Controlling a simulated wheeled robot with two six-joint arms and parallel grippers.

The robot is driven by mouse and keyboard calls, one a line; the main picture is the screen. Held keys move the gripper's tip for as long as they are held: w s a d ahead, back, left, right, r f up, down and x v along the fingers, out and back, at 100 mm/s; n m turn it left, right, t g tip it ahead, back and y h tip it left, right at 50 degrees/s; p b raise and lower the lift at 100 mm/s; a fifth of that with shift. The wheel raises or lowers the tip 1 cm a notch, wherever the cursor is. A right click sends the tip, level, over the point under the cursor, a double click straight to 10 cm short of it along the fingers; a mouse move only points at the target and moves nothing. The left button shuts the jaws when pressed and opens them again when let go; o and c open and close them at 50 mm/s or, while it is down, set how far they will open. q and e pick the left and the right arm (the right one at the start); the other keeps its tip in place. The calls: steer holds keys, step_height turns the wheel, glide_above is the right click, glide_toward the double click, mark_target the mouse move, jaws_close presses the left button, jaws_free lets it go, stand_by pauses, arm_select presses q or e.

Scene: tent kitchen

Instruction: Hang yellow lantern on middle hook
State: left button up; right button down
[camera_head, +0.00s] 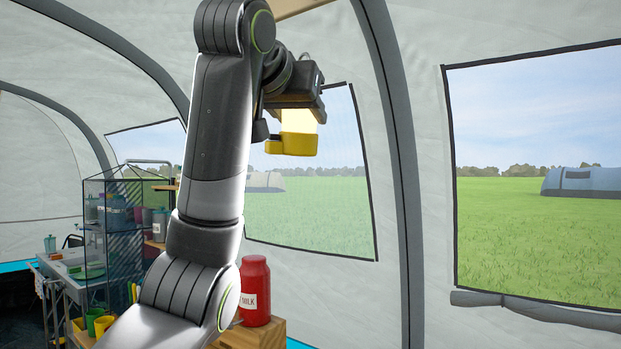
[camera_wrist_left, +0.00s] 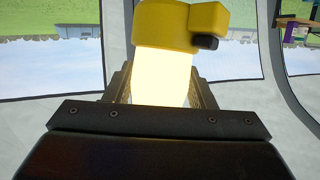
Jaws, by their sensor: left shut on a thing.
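The yellow lantern (camera_head: 293,144) hangs upright in the air in the head view, its yellow base below and its glowing part above. My left gripper (camera_head: 296,107) is shut on the lantern's upper part. In the left wrist view the lantern (camera_wrist_left: 165,25) appears turned over, with its bright body (camera_wrist_left: 162,78) between the fingers of my left gripper (camera_wrist_left: 160,92). The lantern's top is hidden by the gripper. No hook shows in either view. My right gripper is not in view.
A wooden piece (camera_head: 298,7) shows at the top edge, above my left arm. A red milk can (camera_head: 256,292) stands on a wooden surface (camera_head: 258,335) below. A mesh cabinet (camera_head: 112,235) stands at left. The tent wall and windows (camera_head: 540,180) lie behind; the air right of the lantern is clear.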

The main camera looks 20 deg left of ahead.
mark_target(304, 54)
arm_select(q)
steer(key=s+a+r, duration=0.3)
steer(key=s+r, duration=0.7)
steer(key=r, duration=0.3)
steer(key=shift+w+d+f+p, duration=0.1)
steer(key=shift+w+d+p, duration=0.45)
steer(key=shift+w+p, duration=0.7)
steer(key=shift+w+d+f+p, duration=0.1)
steer(key=shift+w+d+p, duration=0.5)
steer(key=shift+w+p, duration=0.7)
steer(key=shift+w+d+p, duration=0.55)
steer(key=shift+w+p, duration=0.4)
steer(key=shift+w, duration=0.6)
steer(key=shift+w+d+f+b, duration=0.2)
steer(key=shift+w+f+b, duration=0.1)
steer(key=shift+w+f, duration=0.35)
steer(key=shift+f, duration=0.3)
steer(key=o, duration=1.4)
steer(key=shift+d, duration=0.1)
